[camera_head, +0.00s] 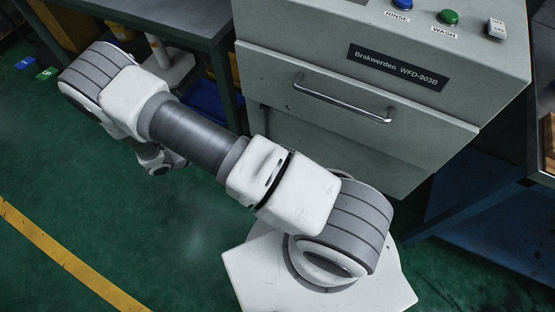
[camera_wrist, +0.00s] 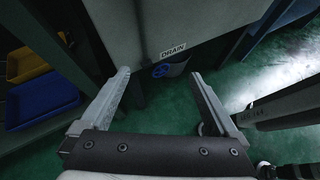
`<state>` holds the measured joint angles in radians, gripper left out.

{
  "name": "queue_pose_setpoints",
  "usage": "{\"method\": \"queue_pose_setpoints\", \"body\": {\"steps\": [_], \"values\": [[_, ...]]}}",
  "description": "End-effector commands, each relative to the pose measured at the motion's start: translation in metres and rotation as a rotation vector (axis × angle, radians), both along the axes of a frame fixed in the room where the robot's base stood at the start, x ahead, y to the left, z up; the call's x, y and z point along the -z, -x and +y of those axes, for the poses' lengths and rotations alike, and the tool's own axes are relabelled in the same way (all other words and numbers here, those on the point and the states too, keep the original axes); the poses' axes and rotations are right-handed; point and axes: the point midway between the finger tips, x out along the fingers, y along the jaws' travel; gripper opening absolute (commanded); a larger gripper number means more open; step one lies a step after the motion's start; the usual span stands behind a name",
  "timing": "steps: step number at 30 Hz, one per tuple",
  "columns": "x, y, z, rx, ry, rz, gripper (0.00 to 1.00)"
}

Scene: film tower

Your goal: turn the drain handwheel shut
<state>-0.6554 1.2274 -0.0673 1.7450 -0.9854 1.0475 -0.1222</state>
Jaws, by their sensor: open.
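The drain handwheel (camera_wrist: 161,71) is a small blue wheel low on the machine, under a white label reading DRAIN (camera_wrist: 173,51). It shows only in the wrist view, ahead of my gripper (camera_wrist: 163,90) and in line with the space between the fingers. My gripper is open and empty, its two grey fingers wide apart. It appears to be apart from the wheel. The head view does not show the wheel; there my arm stretches to the upper left, in front of the grey machine (camera_head: 300,135), and the fingers are hidden.
The machine has a drawer with a metal bar handle (camera_head: 343,97), and blue (camera_head: 402,4) and green (camera_head: 448,17) buttons on top. In the wrist view, a yellow tray (camera_wrist: 28,62) and a blue tray (camera_wrist: 42,102) lie left of my gripper. Green floor is open at the head view's lower left.

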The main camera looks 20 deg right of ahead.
Motion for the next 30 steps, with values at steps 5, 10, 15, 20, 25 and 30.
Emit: {"method": "queue_pose_setpoints", "body": {"steps": [5, 10, 15, 20, 25, 30], "values": [[0.092, 0.019, -0.005, -0.176, 0.120, 0.105, 0.96], [0.143, 0.033, -0.012, -0.294, 0.195, 0.169, 0.96], [0.164, 0.039, -0.017, -0.348, 0.229, 0.198, 0.96], [0.172, 0.036, -0.028, -0.355, 0.233, 0.202, 0.96], [0.185, 0.026, -0.055, -0.352, 0.234, 0.202, 0.96], [0.199, 0.013, -0.087, -0.351, 0.233, 0.203, 0.96]]}}
